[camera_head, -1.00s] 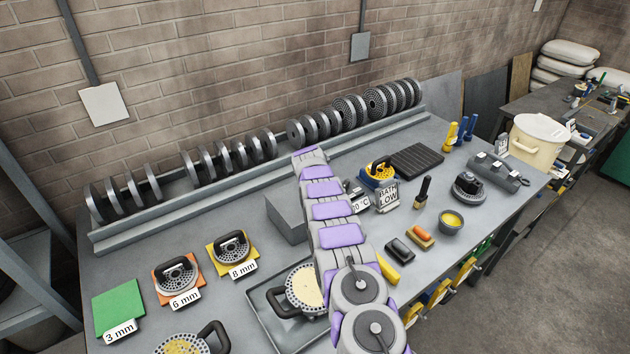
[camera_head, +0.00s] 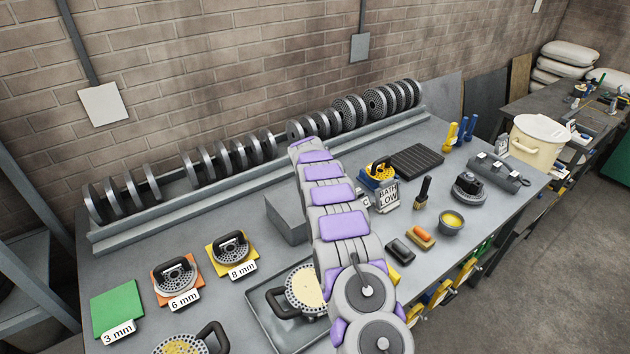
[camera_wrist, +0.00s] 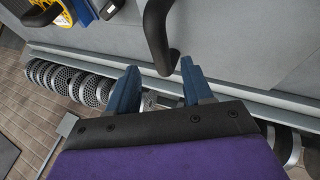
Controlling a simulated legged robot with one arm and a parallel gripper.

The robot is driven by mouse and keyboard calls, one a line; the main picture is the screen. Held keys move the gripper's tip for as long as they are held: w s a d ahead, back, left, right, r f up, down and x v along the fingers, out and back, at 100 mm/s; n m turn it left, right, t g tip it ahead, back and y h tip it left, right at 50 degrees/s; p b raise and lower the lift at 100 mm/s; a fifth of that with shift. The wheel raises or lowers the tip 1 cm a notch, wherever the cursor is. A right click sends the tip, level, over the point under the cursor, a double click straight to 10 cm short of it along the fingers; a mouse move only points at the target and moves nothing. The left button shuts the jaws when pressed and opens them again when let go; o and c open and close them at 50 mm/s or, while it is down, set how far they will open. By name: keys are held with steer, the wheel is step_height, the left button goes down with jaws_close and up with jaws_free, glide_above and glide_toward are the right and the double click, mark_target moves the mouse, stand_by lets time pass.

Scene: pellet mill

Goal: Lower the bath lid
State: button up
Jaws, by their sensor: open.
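A grey box (camera_head: 286,217), which looks like the bath, stands on the bench left of my arm, partly hidden by it. I cannot make out the lid in the head view. In the wrist view a dark curved handle bar (camera_wrist: 157,35) reaches down to between the tips of my gripper (camera_wrist: 160,68). The gripper is open, one blue finger on each side of the bar's end. I cannot tell whether they touch. The gripper is hidden in the head view.
Racked metal discs (camera_head: 240,155) line the bench's back, also showing in the wrist view (camera_wrist: 75,80). A yellow die (camera_head: 380,168) stands behind the sign. A tray (camera_head: 268,300) with a handled die lies in front. The brick wall is behind.

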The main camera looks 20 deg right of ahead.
steer(key=b+v, duration=0.2)
steer(key=v, duration=1.1)
steer(key=s+a+f+m+g+y+b, duration=0.1)
steer(key=s+a+b, duration=0.15)
steer(key=s, duration=0.75)
steer(key=s+a+m+g+b, duration=0.15)
steer(key=s+b, duration=0.25)
steer(key=s, duration=0.6)
steer(key=s+a+f+g+y+b, duration=0.1)
steer(key=s+a+b, duration=0.25)
steer(key=s, duration=0.65)
steer(key=s+a+f+g+b, duration=0.1)
steer(key=s+f+b, duration=0.1)
steer(key=s, duration=0.8)
steer(key=s+a+f+m+g+y+b, duration=0.1)
steer(key=s+f, duration=0.4)
steer(key=s, duration=0.5)
steer(key=s+a+f+g+b, duration=0.2)
steer(key=s+b, duration=0.3)
steer(key=s, duration=0.5)
steer(key=shift+s+a+f, duration=0.4)
steer(key=shift+a+f, duration=0.2)
steer(key=shift+f, duration=0.3)
steer(key=shift+m, duration=0.25)
